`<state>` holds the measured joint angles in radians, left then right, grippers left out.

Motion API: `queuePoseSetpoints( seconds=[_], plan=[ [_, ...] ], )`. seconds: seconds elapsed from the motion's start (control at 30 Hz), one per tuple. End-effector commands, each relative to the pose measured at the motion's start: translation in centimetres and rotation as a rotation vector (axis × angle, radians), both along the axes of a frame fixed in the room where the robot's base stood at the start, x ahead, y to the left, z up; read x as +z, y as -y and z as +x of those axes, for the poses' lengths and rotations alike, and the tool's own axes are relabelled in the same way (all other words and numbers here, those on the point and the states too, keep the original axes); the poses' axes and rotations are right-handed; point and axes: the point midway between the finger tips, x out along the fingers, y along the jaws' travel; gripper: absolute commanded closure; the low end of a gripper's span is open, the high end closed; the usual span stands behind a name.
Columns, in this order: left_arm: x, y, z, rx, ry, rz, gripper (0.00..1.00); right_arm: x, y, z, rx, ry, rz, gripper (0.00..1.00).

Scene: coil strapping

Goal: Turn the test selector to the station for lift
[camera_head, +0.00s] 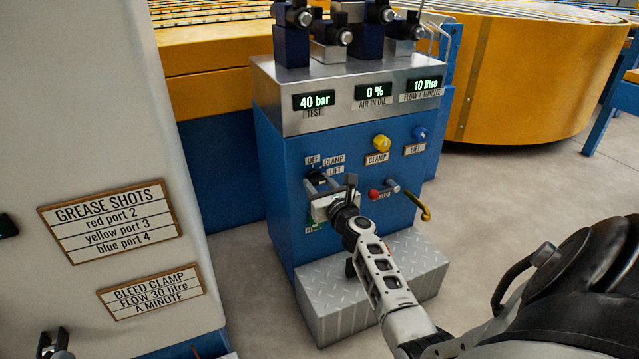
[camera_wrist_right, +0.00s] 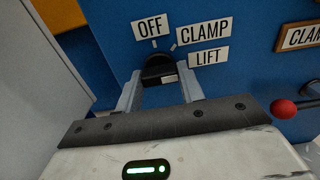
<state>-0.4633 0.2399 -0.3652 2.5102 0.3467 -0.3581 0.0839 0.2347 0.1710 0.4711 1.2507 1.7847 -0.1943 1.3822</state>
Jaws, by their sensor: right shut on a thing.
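The test selector is a black knob (camera_head: 316,178) on the blue front of the test stand, with OFF, CLAMP and LIFT labels around it. In the right wrist view the knob (camera_wrist_right: 158,68) sits below OFF and left of the LIFT label (camera_wrist_right: 209,58). My right gripper (camera_wrist_right: 160,90) is shut on the knob, one finger at each side. It also shows from behind in the head view (camera_head: 319,186). I cannot tell which station the knob points to. My left gripper is not in view.
The stand's displays (camera_head: 314,101) read 40 bar, 0 % and 10 litre. A yellow CLAMP knob (camera_head: 381,143), a blue LIFT knob (camera_head: 421,133) and a red-ended lever (camera_head: 375,194) are to the right. A tread-plate step (camera_head: 350,300) is below. A pale cabinet (camera_head: 80,120) stands left.

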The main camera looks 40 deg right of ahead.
Motion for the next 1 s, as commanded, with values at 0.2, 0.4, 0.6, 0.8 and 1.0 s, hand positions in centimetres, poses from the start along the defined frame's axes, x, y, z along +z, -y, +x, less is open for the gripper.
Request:
queuePoseSetpoints(
  seconds=[0.2,0.4,0.6,0.8,1.0],
  plan=[
    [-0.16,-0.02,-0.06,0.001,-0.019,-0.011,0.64,-0.08,-0.07,-0.01,0.001,0.008,0.028,0.85],
    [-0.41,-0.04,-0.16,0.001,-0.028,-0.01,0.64,-0.1,-0.06,-0.01,0.001,0.009,0.032,0.85],
    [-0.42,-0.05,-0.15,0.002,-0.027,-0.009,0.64,-0.1,-0.06,-0.01,0.001,0.009,0.032,0.48],
    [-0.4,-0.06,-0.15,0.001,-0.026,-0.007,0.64,-0.07,-0.03,-0.01,0.001,0.008,0.03,0.4],
    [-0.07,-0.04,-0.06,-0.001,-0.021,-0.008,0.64,-0.03,-0.43,-0.07,0.004,0.008,0.029,0.4]
  ],
)
